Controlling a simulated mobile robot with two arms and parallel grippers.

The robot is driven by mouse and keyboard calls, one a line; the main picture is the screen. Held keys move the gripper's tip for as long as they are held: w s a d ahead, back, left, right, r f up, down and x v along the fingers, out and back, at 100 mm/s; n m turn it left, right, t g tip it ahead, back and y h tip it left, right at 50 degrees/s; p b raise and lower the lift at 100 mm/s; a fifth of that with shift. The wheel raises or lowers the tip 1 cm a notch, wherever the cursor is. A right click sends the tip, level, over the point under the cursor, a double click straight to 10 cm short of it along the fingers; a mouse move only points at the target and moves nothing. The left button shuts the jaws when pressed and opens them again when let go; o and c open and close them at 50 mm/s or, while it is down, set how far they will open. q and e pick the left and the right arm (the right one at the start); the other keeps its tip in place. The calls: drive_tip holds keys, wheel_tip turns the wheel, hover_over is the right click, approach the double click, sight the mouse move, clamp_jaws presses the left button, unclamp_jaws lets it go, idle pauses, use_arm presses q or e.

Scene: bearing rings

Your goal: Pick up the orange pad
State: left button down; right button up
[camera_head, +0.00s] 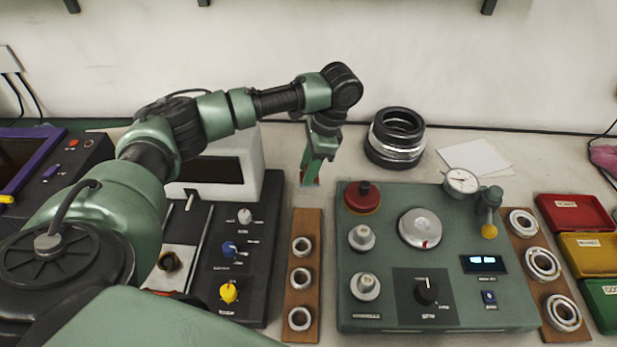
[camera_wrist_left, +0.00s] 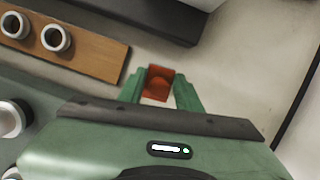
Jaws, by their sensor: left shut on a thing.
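The orange pad (camera_wrist_left: 158,80) shows in the left wrist view as a small orange-red block between the two green fingers. My left gripper (camera_head: 311,174) points down behind the wooden strip of rings, and its fingers are shut on the pad. In the head view the fingers hide most of the pad; only bits of orange-red show at the fingertips. I cannot tell whether the pad touches the table. My right gripper is not in view.
A wooden strip (camera_head: 301,263) with three rings lies in front of the gripper. A green control box (camera_head: 385,300) stands to the right, a dark control panel (camera_head: 258,255) and a white machine to the left. Stacked black rings (camera_head: 396,137) stand at the back right.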

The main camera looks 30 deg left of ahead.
use_arm(q)
wheel_tip(320, 180, up, 7)
drive_tip(key=shift+w+r, duration=0.1)
drive_tip(key=shift+r, duration=0.1)
wheel_tip(320, 180, up, 9)
drive_tip(key=p, duration=0.3)
drive_tip(key=shift+f, duration=0.1)
